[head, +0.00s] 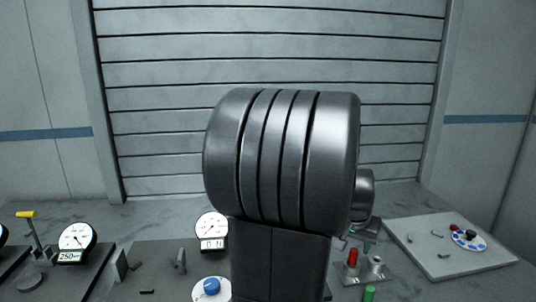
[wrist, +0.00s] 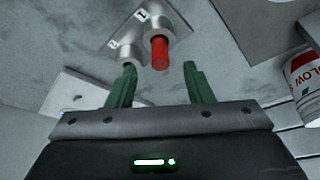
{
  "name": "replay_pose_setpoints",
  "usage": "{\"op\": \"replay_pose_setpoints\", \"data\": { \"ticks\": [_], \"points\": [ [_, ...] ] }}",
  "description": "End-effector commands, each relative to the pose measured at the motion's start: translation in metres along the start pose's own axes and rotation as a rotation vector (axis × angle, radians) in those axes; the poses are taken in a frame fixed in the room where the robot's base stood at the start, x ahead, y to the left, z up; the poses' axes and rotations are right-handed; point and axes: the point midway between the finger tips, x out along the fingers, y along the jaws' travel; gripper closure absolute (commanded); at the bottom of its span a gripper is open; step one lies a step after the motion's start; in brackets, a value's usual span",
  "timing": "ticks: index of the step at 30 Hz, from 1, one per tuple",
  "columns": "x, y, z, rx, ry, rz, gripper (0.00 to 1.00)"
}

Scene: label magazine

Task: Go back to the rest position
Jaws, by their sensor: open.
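My gripper (wrist: 159,72) is open in the wrist view, its two green fingers apart. A red cylinder (wrist: 159,52) stands in a metal socket of a small plate (wrist: 122,38) marked 1 and 2. It shows between and beyond the fingertips, with a gap on each side. The other socket (wrist: 129,52) is beside the left fingertip; I cannot tell whether they touch. In the head view the red cylinder (head: 352,258) and the plate (head: 350,279) are right of my arm, which hides most of the middle. The gripper is mostly hidden there.
A green cylinder (head: 369,293) stands in front of the plate. A pale board (head: 450,262) with knobs is at right. Dial gauges (head: 77,240) (head: 211,228), a yellow-handled lever (head: 26,214) and a blue knob (head: 211,287) are at left. A lettered container (wrist: 305,75) is at the wrist view's right edge.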

Motion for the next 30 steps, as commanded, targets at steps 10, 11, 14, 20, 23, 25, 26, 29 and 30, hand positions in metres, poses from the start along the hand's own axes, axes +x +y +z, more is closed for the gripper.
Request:
{"op": "replay_pose_setpoints", "data": {
  "ticks": [10, 11, 14, 20, 23, 25, 26, 29, 30],
  "points": [
    [0.065, 0.000, 0.001, -0.001, -0.004, 0.001, 0.53],
    [0.061, 0.000, -0.002, -0.001, -0.001, 0.000, 0.53],
    [0.043, 0.000, -0.009, -0.001, 0.002, -0.001, 0.53],
    [0.025, 0.000, -0.016, -0.001, 0.001, 0.000, 0.53],
    [0.014, 0.000, -0.021, 0.000, 0.001, 0.000, 0.53],
    [0.006, 0.000, -0.024, 0.000, 0.001, 0.000, 0.53],
    [0.003, 0.000, -0.025, 0.000, 0.001, 0.000, 0.53],
    [-0.007, 0.000, -0.029, 0.000, 0.000, 0.000, 0.53],
    [-0.010, 0.000, -0.030, 0.000, 0.000, 0.000, 0.53]
  ]
}}
